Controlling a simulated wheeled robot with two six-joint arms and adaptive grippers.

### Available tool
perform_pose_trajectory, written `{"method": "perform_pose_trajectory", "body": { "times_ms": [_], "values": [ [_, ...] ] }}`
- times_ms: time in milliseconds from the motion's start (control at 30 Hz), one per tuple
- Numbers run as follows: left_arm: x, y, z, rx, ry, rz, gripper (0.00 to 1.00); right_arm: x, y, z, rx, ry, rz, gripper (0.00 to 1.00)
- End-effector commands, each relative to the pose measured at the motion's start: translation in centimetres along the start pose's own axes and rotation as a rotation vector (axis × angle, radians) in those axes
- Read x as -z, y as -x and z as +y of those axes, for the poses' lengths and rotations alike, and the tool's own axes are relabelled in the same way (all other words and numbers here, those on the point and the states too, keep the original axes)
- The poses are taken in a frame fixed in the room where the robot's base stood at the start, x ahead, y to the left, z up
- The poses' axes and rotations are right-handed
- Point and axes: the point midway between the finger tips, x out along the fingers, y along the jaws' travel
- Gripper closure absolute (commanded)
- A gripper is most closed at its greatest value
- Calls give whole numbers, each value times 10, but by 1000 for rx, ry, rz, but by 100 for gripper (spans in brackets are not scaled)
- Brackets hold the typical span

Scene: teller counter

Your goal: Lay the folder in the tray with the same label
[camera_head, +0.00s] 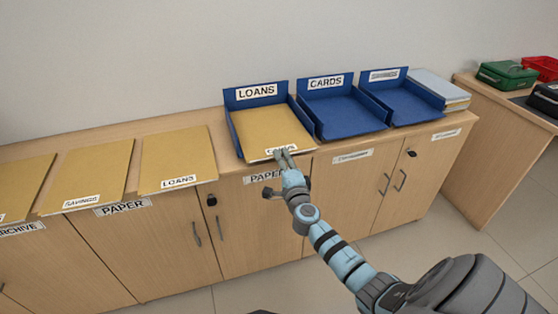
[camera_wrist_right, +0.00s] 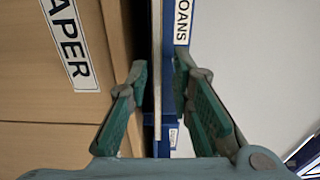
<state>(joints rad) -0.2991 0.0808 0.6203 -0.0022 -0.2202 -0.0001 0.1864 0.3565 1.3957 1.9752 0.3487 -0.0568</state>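A tan folder (camera_head: 265,128) lies in or over the blue tray labelled LOANS (camera_head: 257,92), its front edge at the tray's open front. Its label, partly covered by my gripper, starts with C and seems to read CARDS. My right gripper (camera_head: 285,155) is at this front edge. In the right wrist view my right gripper (camera_wrist_right: 165,85) is open, with the thin folder edge (camera_wrist_right: 157,60) between its fingers and a gap on both sides. The empty blue tray labelled CARDS (camera_head: 345,115) stands just right of the LOANS tray. My left gripper is not in view.
A third empty blue tray (camera_head: 408,105) has an unreadable label. A stack of papers or folders (camera_head: 440,90) lies beyond it. Tan folders labelled LOANS (camera_head: 178,155) and SAVINGS (camera_head: 90,170), and another at the edge, lie left. A side desk (camera_head: 510,115) holds green and red boxes.

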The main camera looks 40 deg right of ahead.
Motion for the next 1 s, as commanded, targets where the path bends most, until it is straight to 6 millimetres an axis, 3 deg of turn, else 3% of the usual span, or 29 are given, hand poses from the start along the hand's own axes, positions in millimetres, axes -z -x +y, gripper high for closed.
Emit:
{"method": "perform_pose_trajectory", "body": {
  "times_ms": [200,467,733,1000],
  "values": [
    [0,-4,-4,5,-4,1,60,0,-23,1,-2,1,0,79],
    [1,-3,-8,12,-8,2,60,0,-25,0,-2,2,-1,79],
    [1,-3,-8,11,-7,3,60,0,-24,0,-2,2,-1,100],
    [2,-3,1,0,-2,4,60,0,-24,0,-2,2,-1,100]
  ]
}}
